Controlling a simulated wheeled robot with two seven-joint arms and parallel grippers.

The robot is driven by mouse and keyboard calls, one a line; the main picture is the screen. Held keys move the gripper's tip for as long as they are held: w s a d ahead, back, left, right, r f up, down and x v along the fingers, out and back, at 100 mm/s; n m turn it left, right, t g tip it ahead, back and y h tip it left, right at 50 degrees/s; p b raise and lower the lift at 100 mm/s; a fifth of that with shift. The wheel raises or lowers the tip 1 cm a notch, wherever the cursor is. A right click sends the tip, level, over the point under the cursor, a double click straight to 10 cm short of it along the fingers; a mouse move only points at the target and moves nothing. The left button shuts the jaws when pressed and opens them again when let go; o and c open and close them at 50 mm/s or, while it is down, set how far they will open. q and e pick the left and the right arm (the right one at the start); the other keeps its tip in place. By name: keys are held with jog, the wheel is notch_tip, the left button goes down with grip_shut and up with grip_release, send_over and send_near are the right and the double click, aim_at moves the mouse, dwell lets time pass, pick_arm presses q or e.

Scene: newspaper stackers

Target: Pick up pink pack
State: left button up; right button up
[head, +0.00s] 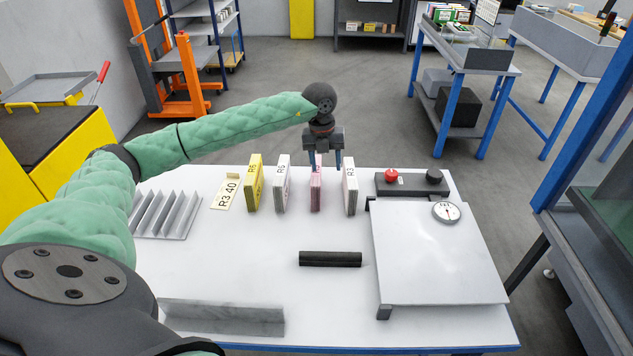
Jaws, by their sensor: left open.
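The pink pack (316,192) stands upright on the white table, in a row with a yellow pack (254,184), a white pack (281,185) and another pale pack (350,187). My left gripper (325,163) points down at the top of the pink pack. Its fingers are apart, one at each side of the pack's upper part. Whether they touch it I cannot tell. The top of the pink pack is partly hidden by the fingers. My right gripper does not show.
The white table (245,265) holds a metal rack (165,214) at left, a label card (227,191), black bars (330,259) and a scale platform (435,260) with a dial (446,211) at right. A control box (411,186) stands behind. The front middle is clear.

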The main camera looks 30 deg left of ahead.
aim_at(316, 177)
pick_arm(q)
jog(key=a, duration=0.2)
jog(key=a+y, duration=0.1)
jog(key=shift+w+a+f+b, duration=0.15)
jog(key=shift+w+a+b, duration=0.1)
jog(key=shift+w+b, duration=0.05)
jog(key=shift+a+n, duration=0.2)
jog(key=shift+n, duration=0.1)
jog(key=shift+s+f, duration=0.1)
jog(key=shift+f, duration=0.05)
jog(key=shift+f+p, duration=0.4)
jog(key=shift+f, duration=0.7)
notch_tip(316, 177, down, 4)
jog(key=shift+d+f+p, duration=0.1)
jog(key=shift+p, duration=1.05)
jog(key=shift+f, duration=0.4)
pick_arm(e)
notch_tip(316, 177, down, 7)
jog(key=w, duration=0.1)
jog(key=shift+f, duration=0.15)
pick_arm(q)
jog(key=shift+c, duration=0.4)
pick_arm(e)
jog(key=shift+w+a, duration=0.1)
